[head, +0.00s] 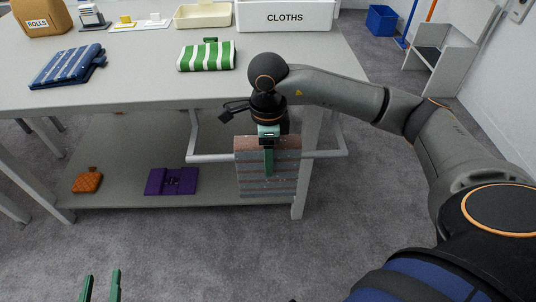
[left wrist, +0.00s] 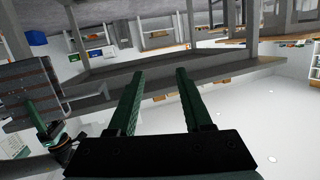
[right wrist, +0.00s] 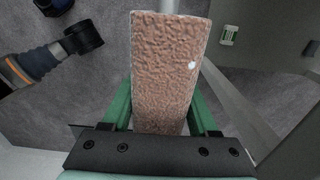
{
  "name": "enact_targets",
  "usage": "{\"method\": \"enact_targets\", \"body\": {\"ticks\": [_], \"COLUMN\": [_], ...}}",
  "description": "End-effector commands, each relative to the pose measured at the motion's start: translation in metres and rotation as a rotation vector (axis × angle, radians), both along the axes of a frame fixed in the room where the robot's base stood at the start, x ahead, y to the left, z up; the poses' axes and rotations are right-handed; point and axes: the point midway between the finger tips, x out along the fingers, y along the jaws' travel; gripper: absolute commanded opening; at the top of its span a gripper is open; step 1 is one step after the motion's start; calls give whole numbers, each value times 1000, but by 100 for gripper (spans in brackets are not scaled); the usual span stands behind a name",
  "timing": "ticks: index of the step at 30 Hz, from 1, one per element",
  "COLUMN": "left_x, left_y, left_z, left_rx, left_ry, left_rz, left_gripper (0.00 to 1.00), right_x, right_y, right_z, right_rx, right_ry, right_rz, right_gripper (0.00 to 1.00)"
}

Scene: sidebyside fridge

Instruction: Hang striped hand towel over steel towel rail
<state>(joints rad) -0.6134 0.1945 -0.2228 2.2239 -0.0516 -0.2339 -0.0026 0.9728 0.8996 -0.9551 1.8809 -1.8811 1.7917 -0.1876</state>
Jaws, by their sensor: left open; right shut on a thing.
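The striped hand towel (head: 253,183), grey with reddish-brown bands, hangs at the steel towel rail (head: 210,158) on the table's front. It covers the rail's middle, and its top appears folded over the rail. My right gripper (head: 268,160) points down from above and is shut on the towel, with one finger across its front face. In the right wrist view the towel (right wrist: 168,70) fills the space between the fingers. My left gripper (head: 100,286) is open and empty at the lower left, well away from the towel. The left wrist view also shows the towel (left wrist: 22,88).
A blue striped cloth (head: 68,65) and a green striped cloth (head: 207,56) lie on the tabletop (head: 140,80). Behind them stands a CLOTHS bin (head: 285,17). The lower shelf (head: 120,185) holds an orange item (head: 88,180) and a purple cloth (head: 171,181). The floor in front is clear.

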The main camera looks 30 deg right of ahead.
Motion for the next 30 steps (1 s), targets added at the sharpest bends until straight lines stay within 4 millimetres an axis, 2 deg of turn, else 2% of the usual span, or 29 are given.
{"method": "enact_targets", "body": {"ticks": [30], "left_x": [10], "left_y": [-4], "left_z": [80], "left_rx": [-5], "left_ry": [-333], "left_rz": [-33], "left_gripper": [50], "right_x": [0], "right_y": [0], "right_z": [-19], "right_rx": [0], "right_ry": [0], "right_rz": [0], "right_gripper": [11]}}
